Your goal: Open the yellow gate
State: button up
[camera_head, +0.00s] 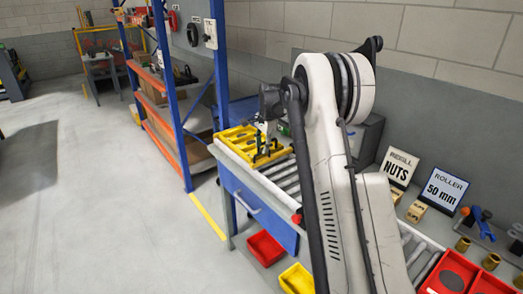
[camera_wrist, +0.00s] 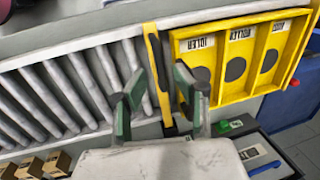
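The yellow gate (camera_wrist: 153,62) shows in the wrist view as a narrow yellow bar with dark parts. It lies across the roller track between the bare rollers and a yellow tray. My gripper (camera_wrist: 160,80) is open, with its green-padded fingers on either side of the bar and gaps visible between; I cannot tell whether either finger touches it. In the head view my gripper (camera_head: 263,155) points down at the near end of the yellow tray, and the gate cannot be made out clearly there.
The yellow tray (camera_wrist: 242,17) has labelled compartments with dark round spots. Bare rollers (camera_wrist: 60,88) lie to the left. A dark box (camera_wrist: 262,160) with a green button and blue handle sits at lower right.

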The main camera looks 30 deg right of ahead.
jog(key=shift+w+a+f, duration=0.1)
jog(key=shift+w+f, duration=0.1)
jog(key=shift+f, duration=0.95)
jog(key=shift+c, duration=0.5)
grip_shut()
